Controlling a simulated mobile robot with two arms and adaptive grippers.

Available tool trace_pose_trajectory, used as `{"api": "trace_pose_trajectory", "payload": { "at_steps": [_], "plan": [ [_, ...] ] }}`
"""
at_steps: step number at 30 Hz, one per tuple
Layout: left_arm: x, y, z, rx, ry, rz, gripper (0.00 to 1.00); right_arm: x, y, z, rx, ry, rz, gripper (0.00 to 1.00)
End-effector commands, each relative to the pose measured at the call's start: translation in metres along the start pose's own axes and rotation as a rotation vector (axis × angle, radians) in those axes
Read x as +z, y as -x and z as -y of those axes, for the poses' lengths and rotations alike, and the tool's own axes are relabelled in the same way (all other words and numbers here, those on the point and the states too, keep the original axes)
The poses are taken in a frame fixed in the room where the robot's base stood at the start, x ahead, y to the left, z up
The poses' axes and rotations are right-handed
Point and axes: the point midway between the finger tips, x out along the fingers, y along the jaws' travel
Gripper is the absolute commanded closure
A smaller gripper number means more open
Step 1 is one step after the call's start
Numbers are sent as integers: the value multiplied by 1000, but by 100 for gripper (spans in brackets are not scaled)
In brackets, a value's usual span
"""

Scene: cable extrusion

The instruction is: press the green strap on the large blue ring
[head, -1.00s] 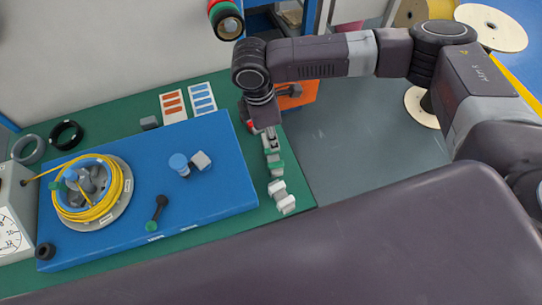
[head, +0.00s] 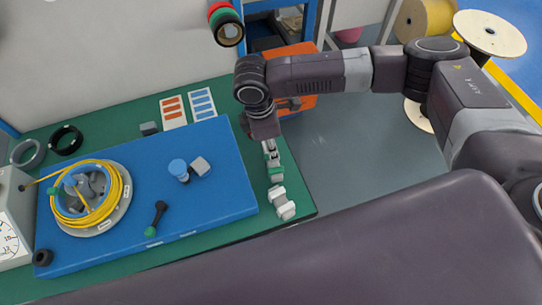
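The large blue ring (head: 58,204) lies at the left on a blue board, with yellow cable (head: 124,190) coiled around it and grey pieces inside it. A small green patch, apparently the green strap (head: 56,191), shows at its left side; I cannot tell whether it stands up or lies flat. My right gripper (head: 282,201) points down past the board's right edge, far to the right of the ring. Its light fingertips look close together, but the gap is too small to judge. Something green (head: 275,169) shows between its links. My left gripper is not in view.
On the blue board (head: 110,255) stand a blue-topped cylinder (head: 178,168), a grey block (head: 200,165) and a dark green-ended piece (head: 157,216). Black and grey rings (head: 66,140) lie behind the board. A dial box (head: 10,225) stands at the left edge.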

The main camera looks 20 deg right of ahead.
Motion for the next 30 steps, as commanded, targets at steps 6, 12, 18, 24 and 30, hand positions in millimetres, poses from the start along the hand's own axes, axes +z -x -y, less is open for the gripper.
{"api": "trace_pose_trajectory", "payload": {
  "at_steps": [6,12,18,24,30],
  "plan": [
    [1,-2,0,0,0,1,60,-1,-6,0,-1,0,-1,77],
    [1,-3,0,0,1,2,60,-2,-11,0,-1,0,-1,77],
    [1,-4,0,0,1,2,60,-3,-16,0,0,0,-1,77],
    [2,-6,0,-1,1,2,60,-4,-21,0,0,0,-1,77],
    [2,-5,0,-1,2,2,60,-3,-21,0,0,0,-1,77]
  ]
}}
